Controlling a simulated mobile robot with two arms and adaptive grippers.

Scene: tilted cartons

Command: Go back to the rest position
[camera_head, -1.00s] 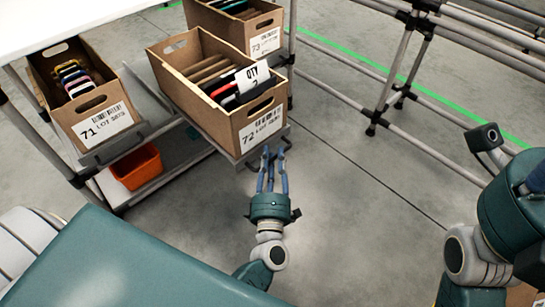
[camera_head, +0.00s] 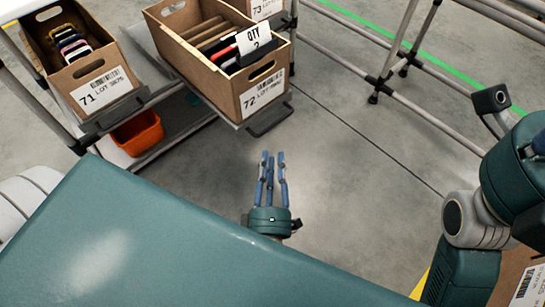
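My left gripper (camera_head: 272,156) is near the middle of the view, over bare floor, in front of the carton labelled 72 (camera_head: 262,94). Its blue fingers point away from me, with a narrow gap between the tips. It holds nothing and is clear of the carton. My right arm shows at the right edge, but its gripper cannot be made out.
Carton 71 (camera_head: 98,90) and carton 72 sit tilted on a rack at the upper left, holding thin items. An orange bin (camera_head: 138,134) is below. A pipe frame (camera_head: 376,84) stands at upper right. Another carton (camera_head: 530,285) shows at lower right. The middle floor is clear.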

